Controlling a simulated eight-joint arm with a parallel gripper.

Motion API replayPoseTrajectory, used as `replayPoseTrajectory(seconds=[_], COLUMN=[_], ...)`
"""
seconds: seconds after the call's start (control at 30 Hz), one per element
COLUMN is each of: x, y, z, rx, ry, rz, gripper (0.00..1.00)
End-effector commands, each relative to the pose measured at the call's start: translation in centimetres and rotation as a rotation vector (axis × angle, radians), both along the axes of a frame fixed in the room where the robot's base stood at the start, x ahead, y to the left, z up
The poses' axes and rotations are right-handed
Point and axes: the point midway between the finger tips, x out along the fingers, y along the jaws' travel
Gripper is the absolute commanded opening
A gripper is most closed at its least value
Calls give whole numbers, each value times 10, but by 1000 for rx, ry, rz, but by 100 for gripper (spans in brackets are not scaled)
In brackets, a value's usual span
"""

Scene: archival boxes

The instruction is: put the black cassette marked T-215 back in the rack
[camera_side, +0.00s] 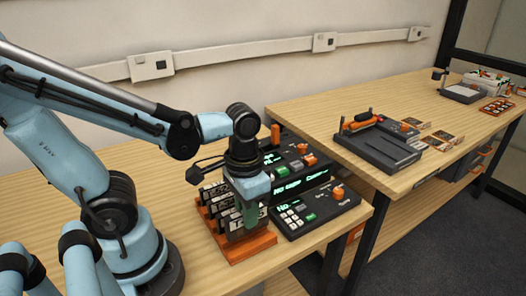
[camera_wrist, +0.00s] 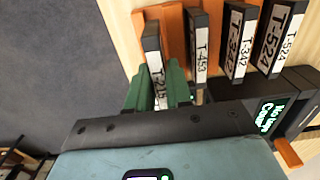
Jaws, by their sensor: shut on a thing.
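The black cassette marked T-215 (camera_wrist: 152,52) stands at the left end of the row in the wrist view, with its white label facing up. My gripper (camera_wrist: 165,92) has its green fingers shut on this cassette, one on each side. In the side view my gripper (camera_side: 251,216) points down at the near end of the orange rack (camera_side: 252,248). The cassette lines up with the others, over the rack's end. I cannot tell whether it is fully seated, because the fingers and hand hide its lower part.
Cassettes T-453 (camera_wrist: 197,48), T-342 (camera_wrist: 237,45) and T-524 (camera_wrist: 276,42) stand beside it in the rack. A black console (camera_side: 318,207) with green displays and orange knobs is close on the right. A second table (camera_side: 430,160) holds other devices. Bare tabletop lies in front of the rack.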

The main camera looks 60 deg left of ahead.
Motion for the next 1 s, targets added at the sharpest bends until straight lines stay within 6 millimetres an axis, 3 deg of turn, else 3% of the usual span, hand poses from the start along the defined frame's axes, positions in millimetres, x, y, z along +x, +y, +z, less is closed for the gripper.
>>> replayPoseTrajectory(seconds=[0.53,1.0], x=[0,0], y=[0,0], z=[-14,-15], rx=[0,0], ry=[0,0], rz=[0,0], gripper=[0,0])
